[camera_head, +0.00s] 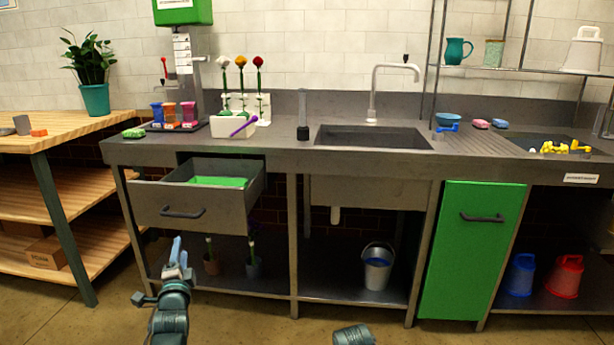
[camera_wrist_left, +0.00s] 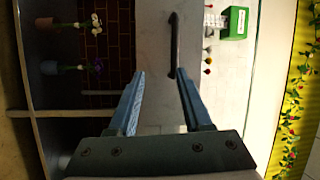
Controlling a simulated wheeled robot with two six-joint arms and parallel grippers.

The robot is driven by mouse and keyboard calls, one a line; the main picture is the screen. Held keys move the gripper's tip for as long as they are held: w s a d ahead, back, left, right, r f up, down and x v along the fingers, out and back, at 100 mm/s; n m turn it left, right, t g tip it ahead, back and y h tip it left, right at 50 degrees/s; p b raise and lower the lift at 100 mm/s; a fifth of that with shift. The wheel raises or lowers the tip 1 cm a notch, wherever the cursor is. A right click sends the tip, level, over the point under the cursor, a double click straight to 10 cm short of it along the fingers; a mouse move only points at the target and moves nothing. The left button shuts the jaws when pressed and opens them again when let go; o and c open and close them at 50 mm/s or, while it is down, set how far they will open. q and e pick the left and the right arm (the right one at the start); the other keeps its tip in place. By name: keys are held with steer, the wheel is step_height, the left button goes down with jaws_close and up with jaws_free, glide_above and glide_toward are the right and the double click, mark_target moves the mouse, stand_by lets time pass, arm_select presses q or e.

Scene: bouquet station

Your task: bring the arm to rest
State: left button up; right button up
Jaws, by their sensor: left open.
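My left gripper (camera_head: 176,258) is in the lower left of the head view, in front of the bench and below the open drawer's handle (camera_head: 183,212). In the left wrist view its two blue fingers (camera_wrist_left: 161,78) are spread apart with nothing between them. The dark handle also shows beyond the fingertips there (camera_wrist_left: 173,45), apart from them. The grey drawer (camera_head: 150,200) is pulled out and has a green bottom. A rounded part of my own body shows at the bottom middle of the head view; my right gripper does not show.
Two potted flowers (camera_head: 211,262) stand on the shelf below the drawer. A metal bucket (camera_head: 377,270) stands on the lower shelf under the sink. A wooden table (camera_head: 60,130) is at the left. The green cabinet door (camera_head: 470,260) is at the right. The floor in front is clear.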

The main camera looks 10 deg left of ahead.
arm_select(q)
steer(key=s+d+f+n+g+h, duration=0.1)
steer(key=d+f+n+g+h, duration=0.3)
steer(key=d+f, duration=0.6)
steer(key=s+d+f+n+g+h, duration=0.15)
steer(key=d+f+g, duration=0.45)
steer(key=d, duration=0.6)
steer(key=s+d+f+n+g, duration=0.1)
steer(key=s+d+f+g, duration=0.1)
steer(key=s+d+g, duration=0.3)
steer(key=s+d+f+n+p, duration=0.1)
steer(key=s+d+f, duration=0.2)
steer(key=s, duration=0.4)
steer(key=s+d+f+n+g, duration=0.1)
steer(key=s+d+f+g, duration=0.15)
steer(key=s+d, duration=0.2)
step_height(320, 180, up, 39)
steer(key=s+p, duration=0.1)
steer(key=p, duration=3.7)
steer(key=shift+s+a+f, duration=0.15)
steer(key=shift+s+a, duration=0.1)
steer(key=shift+a, duration=0.05)
steer(key=shift+o, duration=0.2)
steer(key=shift+g, duration=0.25)
